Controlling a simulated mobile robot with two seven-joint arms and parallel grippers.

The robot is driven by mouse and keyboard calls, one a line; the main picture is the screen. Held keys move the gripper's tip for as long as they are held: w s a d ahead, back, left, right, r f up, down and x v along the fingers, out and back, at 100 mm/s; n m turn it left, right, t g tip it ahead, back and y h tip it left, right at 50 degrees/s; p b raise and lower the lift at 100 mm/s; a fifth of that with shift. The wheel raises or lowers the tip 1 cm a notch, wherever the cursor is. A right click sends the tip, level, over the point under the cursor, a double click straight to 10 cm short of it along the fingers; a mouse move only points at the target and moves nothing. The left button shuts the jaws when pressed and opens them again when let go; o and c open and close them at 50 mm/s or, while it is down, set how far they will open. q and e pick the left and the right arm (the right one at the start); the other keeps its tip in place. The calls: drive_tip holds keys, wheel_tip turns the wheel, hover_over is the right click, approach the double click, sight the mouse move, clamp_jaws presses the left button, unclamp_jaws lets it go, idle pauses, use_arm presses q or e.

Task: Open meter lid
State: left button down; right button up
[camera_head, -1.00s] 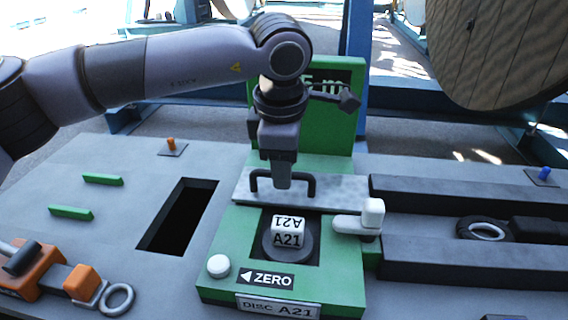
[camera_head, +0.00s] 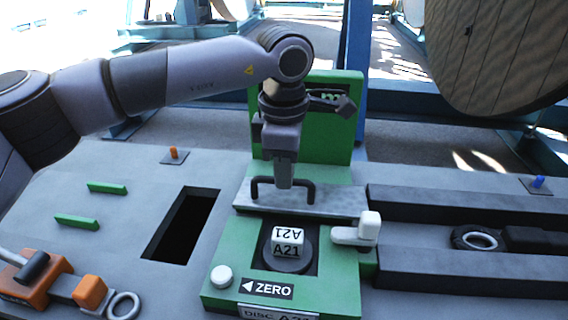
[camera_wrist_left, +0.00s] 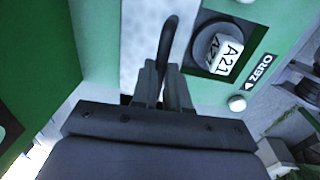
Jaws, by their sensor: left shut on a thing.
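The green meter (camera_head: 232,245) stands on the grey bench. Its grey metal lid (camera_head: 335,201) lies behind the square opening and carries a black bar handle (camera_head: 310,190). My left gripper (camera_head: 283,186) points down at the lid and is shut on the handle; in the left wrist view the fingers (camera_wrist_left: 166,75) close around the black handle (camera_wrist_left: 167,40). A white block marked A21 (camera_head: 288,242) sits on a dark round disc in the opening in front of the lid. A white lever (camera_head: 357,232) is at the opening's right. My right gripper is not in view.
The green upright panel (camera_head: 330,115) stands behind my gripper. A white button (camera_head: 221,276) and ZERO label are at the front. A dark rectangular hole (camera_head: 183,226) lies left, dark rails (camera_head: 460,215) right, an orange clamp (camera_head: 35,278) at front left.

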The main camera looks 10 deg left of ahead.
use_arm(q)
drive_tip(key=shift+w+r+p, duration=0.85)
drive_tip(key=shift+w+p, duration=0.1)
drive_tip(key=shift+w, duration=0.1)
drive_tip(key=shift+w+r+p, duration=0.1)
drive_tip(key=shift+w+p, duration=0.3)
drive_tip(key=shift+w, duration=0.45)
drive_tip(key=shift+w+p, duration=0.25)
drive_tip(key=shift+p, duration=0.1)
drive_tip(key=c, duration=1.1)
unclamp_jaws()
drive_tip(key=shift+w+f, duration=0.1)
drive_tip(key=shift+f, duration=0.1)
drive_tip(key=shift+r, duration=0.1)
drive_tip(key=shift+s+r, duration=0.2)
drive_tip(key=shift+r, duration=1.6)
drive_tip(key=shift+s+r, duration=0.15)
drive_tip(key=shift+r, duration=1.65)
